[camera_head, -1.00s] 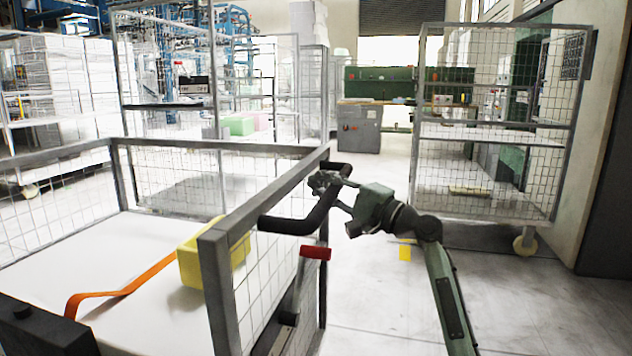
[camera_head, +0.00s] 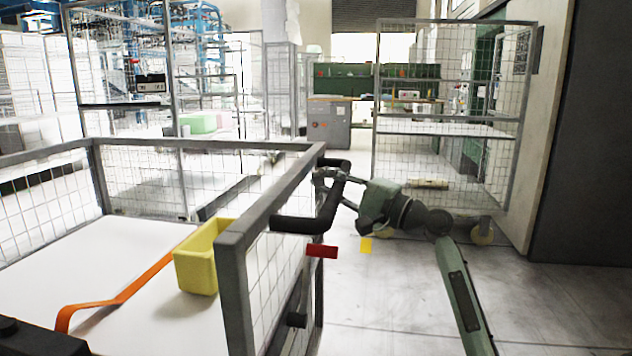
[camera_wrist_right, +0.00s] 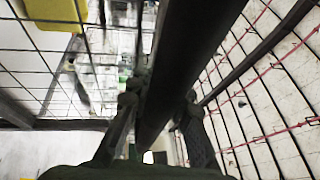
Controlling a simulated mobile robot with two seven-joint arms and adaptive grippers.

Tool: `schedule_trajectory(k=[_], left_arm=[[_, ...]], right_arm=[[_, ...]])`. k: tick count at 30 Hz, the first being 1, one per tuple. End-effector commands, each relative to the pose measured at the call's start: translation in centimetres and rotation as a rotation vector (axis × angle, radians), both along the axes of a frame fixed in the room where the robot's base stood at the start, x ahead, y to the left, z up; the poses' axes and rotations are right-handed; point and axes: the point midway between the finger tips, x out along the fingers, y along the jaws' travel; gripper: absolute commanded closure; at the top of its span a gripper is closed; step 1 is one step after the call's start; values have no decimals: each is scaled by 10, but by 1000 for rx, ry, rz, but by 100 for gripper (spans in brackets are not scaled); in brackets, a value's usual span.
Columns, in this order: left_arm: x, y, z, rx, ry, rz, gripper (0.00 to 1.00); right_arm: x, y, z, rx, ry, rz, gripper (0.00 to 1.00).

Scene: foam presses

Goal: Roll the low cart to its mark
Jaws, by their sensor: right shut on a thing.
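The low cart (camera_head: 232,240) has a grey frame, wire mesh sides and a white bed, and fills the lower left of the head view. Its black bar handle (camera_head: 298,224) sticks out on the right side. My right gripper (camera_head: 330,178) is shut around this handle; in the right wrist view the dark bar (camera_wrist_right: 178,75) runs between the fingers. My left gripper is not in view.
A yellow bin (camera_head: 198,270) and an orange strap (camera_head: 118,299) lie on the cart bed. A red tab (camera_head: 322,251) is at its side. A tall mesh trolley (camera_head: 447,128) stands ahead right, beside the wall. A green workbench (camera_head: 375,83) is farther back. Floor at lower right is clear.

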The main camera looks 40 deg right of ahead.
Motion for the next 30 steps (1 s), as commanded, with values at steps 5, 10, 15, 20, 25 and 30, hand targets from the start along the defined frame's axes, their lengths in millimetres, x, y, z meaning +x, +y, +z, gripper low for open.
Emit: schedule_trajectory(k=[5,10,15,20,25,30], left_arm=[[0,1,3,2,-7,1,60],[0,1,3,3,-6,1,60],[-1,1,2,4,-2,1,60],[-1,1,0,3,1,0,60],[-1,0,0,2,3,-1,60],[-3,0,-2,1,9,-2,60]], right_arm=[[-2,-3,1,0,-2,-3,100],[-2,-3,1,0,-2,-3,100],[-2,-3,1,0,-2,-3,78],[-2,-2,1,0,-2,-1,58],[-2,-2,1,0,-1,-1,57],[-4,-2,0,0,-1,0,57]])
